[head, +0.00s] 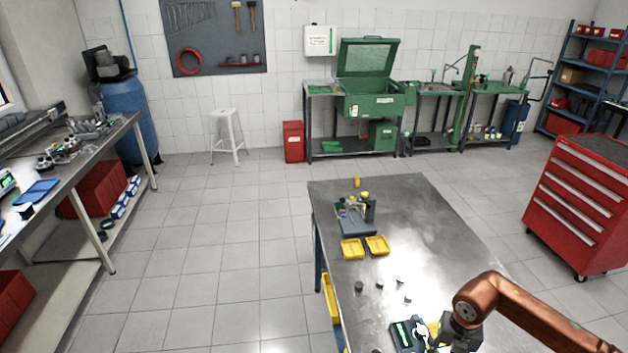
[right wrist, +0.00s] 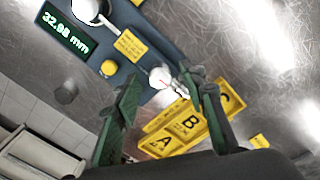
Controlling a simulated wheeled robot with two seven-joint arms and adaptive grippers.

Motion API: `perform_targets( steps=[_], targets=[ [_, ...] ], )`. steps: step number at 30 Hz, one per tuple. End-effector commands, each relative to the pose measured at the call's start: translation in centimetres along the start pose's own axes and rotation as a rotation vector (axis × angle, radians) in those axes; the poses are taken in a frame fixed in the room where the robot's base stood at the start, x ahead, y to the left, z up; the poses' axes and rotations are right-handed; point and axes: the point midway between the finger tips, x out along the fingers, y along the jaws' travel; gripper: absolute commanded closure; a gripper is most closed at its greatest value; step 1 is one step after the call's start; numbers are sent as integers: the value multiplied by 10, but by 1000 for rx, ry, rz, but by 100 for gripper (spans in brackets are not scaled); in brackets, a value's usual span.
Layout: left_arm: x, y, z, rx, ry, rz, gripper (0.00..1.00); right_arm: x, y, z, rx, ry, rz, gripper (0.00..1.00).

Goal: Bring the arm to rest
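My right arm (head: 515,308) is orange and reaches in from the right over the near end of the steel table. Its gripper (head: 450,338) is low over the table, beside a dark gauge with a lit display (head: 402,335). The gauge (right wrist: 140,65) reads 32.98 mm and lies just beyond the fingertips. My left arm and gripper are not in view.
On the steel table (head: 420,225) stand yellow trays (head: 353,249), a dark fixture (head: 355,222) and several small grey cylinders (head: 359,286). A red tool cabinet (head: 575,205) stands to the right.

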Motion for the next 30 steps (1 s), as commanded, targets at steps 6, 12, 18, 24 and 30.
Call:
perform_targets(
  steps=[6, 12, 18, 24, 30],
  targets=[
    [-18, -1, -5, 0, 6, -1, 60, -3, 1, -1, 229, 1, 1, 62],
    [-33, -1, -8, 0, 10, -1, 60, -3, 1, 0, 443, 2, 1, 62],
    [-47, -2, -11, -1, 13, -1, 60, -3, 1, 0, 661, 2, 1, 62],
    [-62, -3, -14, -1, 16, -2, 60, -3, 1, 0, 878, 3, 0, 62],
    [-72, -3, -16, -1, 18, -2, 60, -2, 2, 0, 1055, 2, 0, 62]
  ],
)
